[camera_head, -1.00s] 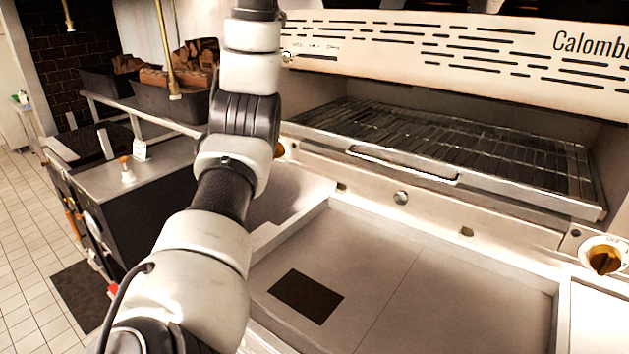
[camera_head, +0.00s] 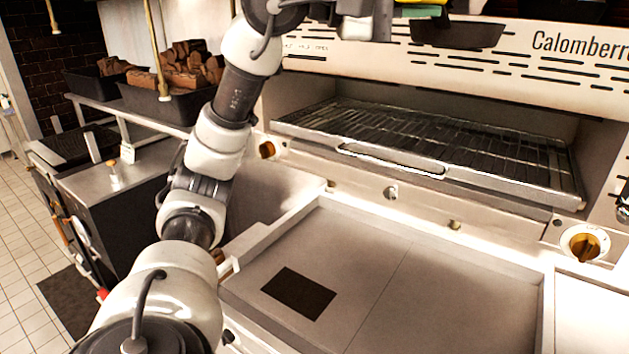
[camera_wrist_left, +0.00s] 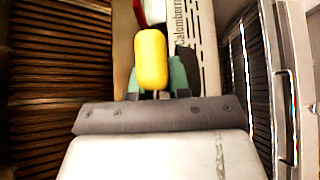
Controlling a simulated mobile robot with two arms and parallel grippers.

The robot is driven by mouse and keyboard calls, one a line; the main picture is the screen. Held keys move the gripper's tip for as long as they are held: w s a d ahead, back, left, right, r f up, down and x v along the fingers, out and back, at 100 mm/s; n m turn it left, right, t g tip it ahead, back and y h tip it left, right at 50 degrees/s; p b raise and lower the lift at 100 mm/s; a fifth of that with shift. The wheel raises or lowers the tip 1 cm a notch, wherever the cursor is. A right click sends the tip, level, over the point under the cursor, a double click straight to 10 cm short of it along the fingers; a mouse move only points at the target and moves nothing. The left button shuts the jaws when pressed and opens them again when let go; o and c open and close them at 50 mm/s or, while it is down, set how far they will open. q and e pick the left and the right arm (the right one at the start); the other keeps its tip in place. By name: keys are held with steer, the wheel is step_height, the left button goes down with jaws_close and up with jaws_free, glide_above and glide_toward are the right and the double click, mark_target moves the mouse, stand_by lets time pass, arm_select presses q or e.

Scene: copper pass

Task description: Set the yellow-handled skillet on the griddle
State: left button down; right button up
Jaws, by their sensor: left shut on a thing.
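The skillet's dark pan (camera_head: 458,35) shows at the top of the head view, in front of the grill's upper panel. Its yellow handle (camera_wrist_left: 151,60) shows in the wrist view between green fingertips. My left gripper (camera_head: 418,12) is shut on this handle and holds the skillet in the air, high above the griddle. The griddle (camera_head: 430,295) is a flat, pale, rimmed surface with a dark rectangular patch (camera_head: 299,293) on its left part. Nothing stands on it. The top of the gripper is cut off by the frame. My right gripper is not in view.
A wire grill rack (camera_head: 430,145) with a front handle sits behind the griddle, under the panel. An orange knob (camera_head: 585,244) is at the right. Black bins (camera_head: 150,100) of brown chunks stand on a shelf at the left.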

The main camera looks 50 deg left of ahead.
arm_select(q)
steer(key=d+f+m+g+h, duration=0.1)
steer(key=d+f, duration=0.7)
steer(key=f, duration=0.8)
steer(key=d+f+m+g+h, duration=0.1)
steer(key=d+f, duration=0.6)
steer(key=f, duration=0.8)
steer(key=d+f+m+g+h, duration=0.1)
steer(key=d+f, duration=0.7)
steer(key=f, duration=0.8)
steer(key=shift+s+d+f+m+g+h, duration=0.3)
steer(key=shift+s+m+g+h, duration=0.15)
steer(key=shift+g+h, duration=0.2)
